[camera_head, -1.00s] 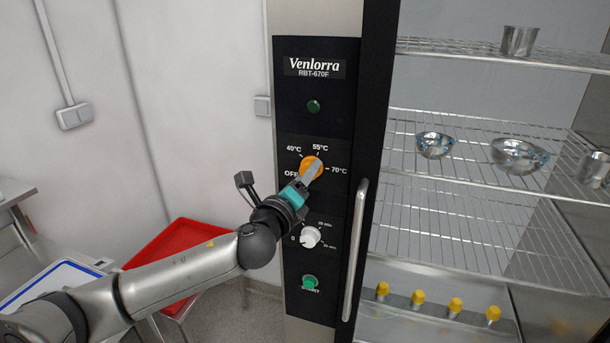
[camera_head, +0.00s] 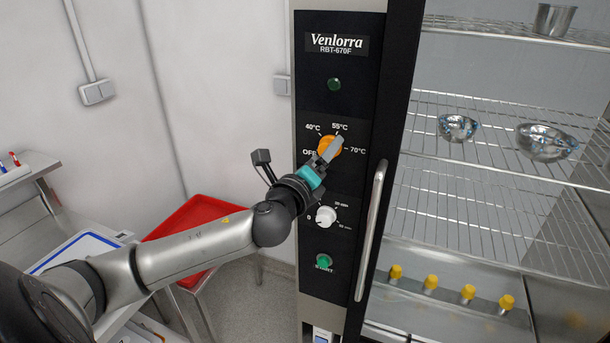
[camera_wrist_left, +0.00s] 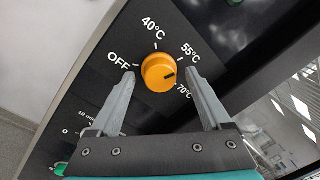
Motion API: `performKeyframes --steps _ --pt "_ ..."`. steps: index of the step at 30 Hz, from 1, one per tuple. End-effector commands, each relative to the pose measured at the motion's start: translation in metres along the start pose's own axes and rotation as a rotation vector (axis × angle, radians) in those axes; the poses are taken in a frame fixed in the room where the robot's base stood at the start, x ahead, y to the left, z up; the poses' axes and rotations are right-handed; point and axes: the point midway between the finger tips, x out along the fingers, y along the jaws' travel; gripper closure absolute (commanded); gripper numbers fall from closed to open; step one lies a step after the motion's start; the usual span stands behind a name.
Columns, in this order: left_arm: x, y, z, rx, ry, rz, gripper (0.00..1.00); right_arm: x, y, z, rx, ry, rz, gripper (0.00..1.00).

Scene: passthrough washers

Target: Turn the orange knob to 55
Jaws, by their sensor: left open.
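The orange knob (camera_head: 328,146) is on the black control panel (camera_head: 337,115), among the labels OFF, 40°C, 55°C and 70°C. In the left wrist view the knob (camera_wrist_left: 156,71) has a dark pointer mark directed between 55°C and 70°C. My left gripper (camera_head: 331,153) is at the knob and partly covers it. In the wrist view my left gripper's fingers (camera_wrist_left: 161,72) are open on either side of the knob, with a visible gap at each side. My right gripper is not in view.
Below the knob are a white timer knob (camera_head: 326,216) and a green start button (camera_head: 323,262). A vertical door handle (camera_head: 371,230) stands close to the right of the panel. Wire shelves with metal bowls (camera_head: 545,143) are at right. A red tray (camera_head: 195,232) is at lower left.

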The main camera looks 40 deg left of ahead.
Motion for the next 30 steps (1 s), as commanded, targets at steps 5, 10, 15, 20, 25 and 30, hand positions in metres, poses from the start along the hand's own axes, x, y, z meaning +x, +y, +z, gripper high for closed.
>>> performKeyframes --steps 5,10,15,20,25,30 --pt "-0.023 0.001 -0.002 0.002 0.005 -0.001 0.19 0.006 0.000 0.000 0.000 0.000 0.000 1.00" --pt "-0.045 0.002 -0.002 0.003 0.003 0.000 0.19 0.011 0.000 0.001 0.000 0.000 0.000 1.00" --pt "-0.066 0.002 -0.002 0.002 0.003 0.001 0.19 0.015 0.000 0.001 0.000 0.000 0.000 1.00" --pt "-0.084 0.001 -0.001 0.001 0.003 0.000 0.19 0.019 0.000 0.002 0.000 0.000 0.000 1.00" --pt "-0.102 0.001 -0.001 0.001 0.002 0.000 0.19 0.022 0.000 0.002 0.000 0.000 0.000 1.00" --pt "-0.119 0.000 0.000 0.000 0.002 0.000 0.19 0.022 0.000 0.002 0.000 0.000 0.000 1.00"
